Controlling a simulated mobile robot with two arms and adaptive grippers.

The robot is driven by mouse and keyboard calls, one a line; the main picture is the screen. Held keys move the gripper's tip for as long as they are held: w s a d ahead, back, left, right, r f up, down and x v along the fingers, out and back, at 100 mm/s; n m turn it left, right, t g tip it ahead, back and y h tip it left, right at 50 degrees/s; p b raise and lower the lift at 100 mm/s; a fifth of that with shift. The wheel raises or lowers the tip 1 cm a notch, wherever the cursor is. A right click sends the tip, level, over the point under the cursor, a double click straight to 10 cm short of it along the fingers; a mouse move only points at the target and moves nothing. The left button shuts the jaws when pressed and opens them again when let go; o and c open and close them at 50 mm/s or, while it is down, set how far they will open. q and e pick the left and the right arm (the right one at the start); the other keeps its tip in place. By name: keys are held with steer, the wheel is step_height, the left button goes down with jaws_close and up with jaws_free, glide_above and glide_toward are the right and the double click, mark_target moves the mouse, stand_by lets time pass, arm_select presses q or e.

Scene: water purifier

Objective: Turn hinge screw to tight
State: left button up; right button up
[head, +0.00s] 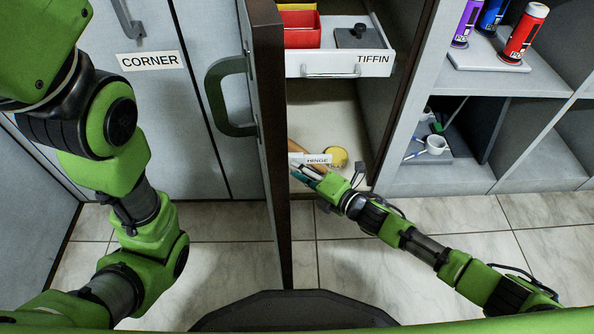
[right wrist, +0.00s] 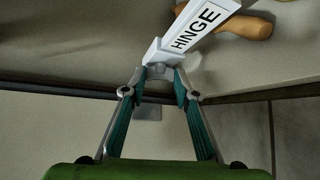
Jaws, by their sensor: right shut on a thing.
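The white label marked HINGE (right wrist: 198,27) runs up from the gripper in the right wrist view. It also shows inside the open cabinet in the head view (head: 317,159). A small grey knob, the hinge screw (right wrist: 158,71), sits at the label's near end. My right gripper (right wrist: 159,73) is shut on this screw, with one fingertip on each side. In the head view my right gripper (head: 306,172) is at the low front of the cabinet, beside the open door. The screw is too small to tell apart there. My left arm shows, but its gripper is out of view.
The open cabinet door (head: 269,140) stands edge-on just left of my right gripper. A wooden-handled thing (right wrist: 245,27) lies behind the label, and a yellow round thing (head: 337,157) is inside. The TIFFIN drawer (head: 331,65) is open above. Shelves with cans are at right.

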steer(key=f+m+t+y+b, duration=0.1)
steer(key=m+y+b, duration=0.1)
steer(key=b, duration=0.2)
steer(key=shift+f+t, duration=0.1)
steer(key=shift+t, duration=0.2)
steer(key=shift+m+t+y+b, duration=0.3)
steer(key=shift+m+b, duration=0.25)
steer(key=shift+m, duration=0.05)
steer(key=shift+m+t+y, duration=0.3)
steer(key=shift+m+t, duration=0.2)
steer(key=shift+m, duration=0.1)
steer(key=o, duration=1.1)
steer(key=v, duration=1.2)
